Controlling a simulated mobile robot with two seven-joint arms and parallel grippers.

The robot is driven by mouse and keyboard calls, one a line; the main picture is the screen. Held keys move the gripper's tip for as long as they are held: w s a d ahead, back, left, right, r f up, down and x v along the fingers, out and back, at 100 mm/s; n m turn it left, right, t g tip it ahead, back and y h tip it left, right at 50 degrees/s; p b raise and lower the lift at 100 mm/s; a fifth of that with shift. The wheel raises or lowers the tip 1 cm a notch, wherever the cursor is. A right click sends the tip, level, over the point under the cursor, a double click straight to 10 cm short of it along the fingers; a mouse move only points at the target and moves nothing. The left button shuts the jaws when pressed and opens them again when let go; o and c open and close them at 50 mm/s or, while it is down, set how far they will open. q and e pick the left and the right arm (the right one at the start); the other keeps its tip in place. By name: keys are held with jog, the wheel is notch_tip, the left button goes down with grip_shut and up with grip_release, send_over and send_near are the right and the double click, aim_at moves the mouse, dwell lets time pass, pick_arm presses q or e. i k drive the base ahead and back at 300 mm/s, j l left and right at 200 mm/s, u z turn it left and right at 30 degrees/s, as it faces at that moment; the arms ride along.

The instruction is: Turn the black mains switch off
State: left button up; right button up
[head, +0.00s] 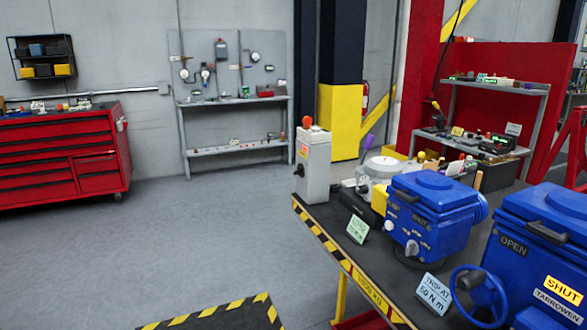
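A grey upright box (317,168) stands at the far left corner of the workbench (318,222). A small black rotary switch (299,171) is on its left-facing side, with an orange-yellow label (303,152) above it. A red knob or lamp (307,121) sits on top of the box. The switch is small in the picture, and I cannot tell which position it is in. Neither of my grippers shows in the head view.
A blue actuator (432,215) and a larger one (540,250) with a blue handwheel (478,295) stand on the bench to the right. A red tool cabinet (65,155) is far left. Open grey floor (180,230) lies left of the bench.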

aim_at(300, 171)
jog(key=i+j+z, duration=0.1)
jog(key=j, duration=0.2)
jog(key=i+j+z, duration=0.1)
jog(key=i+j, duration=0.3)
jog(key=j, duration=0.3)
jog(key=i+j+z, duration=0.15)
jog(key=j, duration=0.2)
jog(key=i+j+z, duration=0.1)
jog(key=j, duration=0.25)
jog(key=i+j+z, duration=0.1)
jog(key=j, duration=0.25)
